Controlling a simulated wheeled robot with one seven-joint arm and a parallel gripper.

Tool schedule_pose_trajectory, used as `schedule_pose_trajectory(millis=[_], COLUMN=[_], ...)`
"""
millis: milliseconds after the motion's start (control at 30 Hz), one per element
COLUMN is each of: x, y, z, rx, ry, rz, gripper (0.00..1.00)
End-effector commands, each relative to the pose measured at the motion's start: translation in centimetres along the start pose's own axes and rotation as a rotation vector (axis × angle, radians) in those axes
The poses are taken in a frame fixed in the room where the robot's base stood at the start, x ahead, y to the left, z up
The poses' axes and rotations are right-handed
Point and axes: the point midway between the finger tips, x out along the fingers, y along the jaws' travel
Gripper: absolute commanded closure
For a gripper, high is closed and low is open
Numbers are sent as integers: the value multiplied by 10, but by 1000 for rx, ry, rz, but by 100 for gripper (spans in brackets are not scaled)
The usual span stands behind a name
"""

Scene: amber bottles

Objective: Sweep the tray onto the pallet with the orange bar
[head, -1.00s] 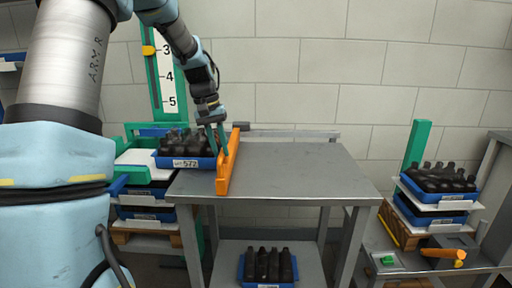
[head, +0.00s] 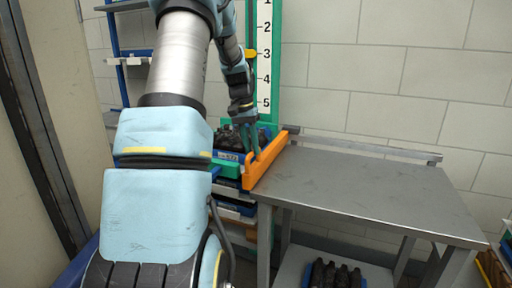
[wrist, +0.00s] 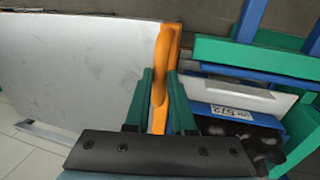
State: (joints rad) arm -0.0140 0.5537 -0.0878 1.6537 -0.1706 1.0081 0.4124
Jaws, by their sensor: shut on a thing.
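My gripper (head: 254,154) is shut on the upright orange bar (head: 270,160), which stands along the left edge of the grey table. In the wrist view the orange bar (wrist: 160,90) sits between my green fingers. The blue tray (head: 224,155) of dark bottles, with a white number label, is just left of the bar, beyond the table's left edge; bar and arm hide part of it. Its label (wrist: 231,112) also shows in the wrist view. Below the tray are stacked blue trays (head: 236,207) with white sheets; the pallet itself is mostly hidden behind my arm.
The grey table top (head: 360,190) is bare right of the bar. Another tray of bottles (head: 335,274) sits on the lower shelf. A green post with a number scale (head: 264,70) rises behind the stack. A grey rail (head: 365,147) runs along the table's back.

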Motion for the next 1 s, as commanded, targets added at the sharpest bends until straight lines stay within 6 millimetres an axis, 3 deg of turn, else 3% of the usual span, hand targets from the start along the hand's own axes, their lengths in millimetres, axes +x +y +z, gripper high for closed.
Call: schedule_pose_trajectory(millis=[233,267,500,800,1000], x=[-2,-2,-2,-4,-30], y=[-8,-8,-6,-4,-4], z=[0,0,-1,-1,-1], rx=[-7,-7,-6,-4,-4], ry=[6,7,6,5,9], rz=[-12,-12,-9,-7,-8], gripper=[100,74,48,48,48])
